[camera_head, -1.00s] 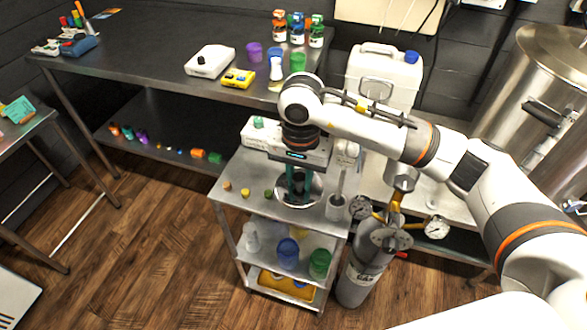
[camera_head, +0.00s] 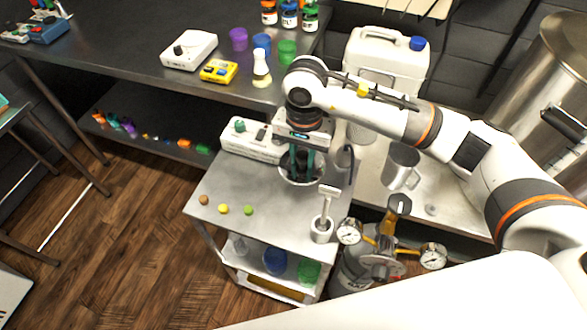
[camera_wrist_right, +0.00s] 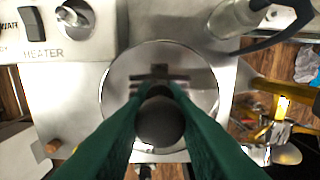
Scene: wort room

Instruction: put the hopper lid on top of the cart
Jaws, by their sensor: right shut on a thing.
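The hopper lid (camera_wrist_right: 118,95) is a round, shiny metal disc with a dark knob (camera_wrist_right: 162,122). My right gripper (camera_head: 302,160) points down with green fingers shut around the knob, as the right wrist view shows. In the head view the lid (camera_head: 291,181) is partly hidden by the fingers. The lid is over the back right part of the grey top of the cart (camera_head: 255,205); I cannot tell whether it touches the top or hangs just above it. My left gripper is not in view.
A white heater box (camera_head: 250,143) stands at the cart's back left. Small coloured pieces (camera_head: 223,209) line the left side. The front middle of the cart top is clear. A gas cylinder with gauges (camera_head: 350,231) stands right.

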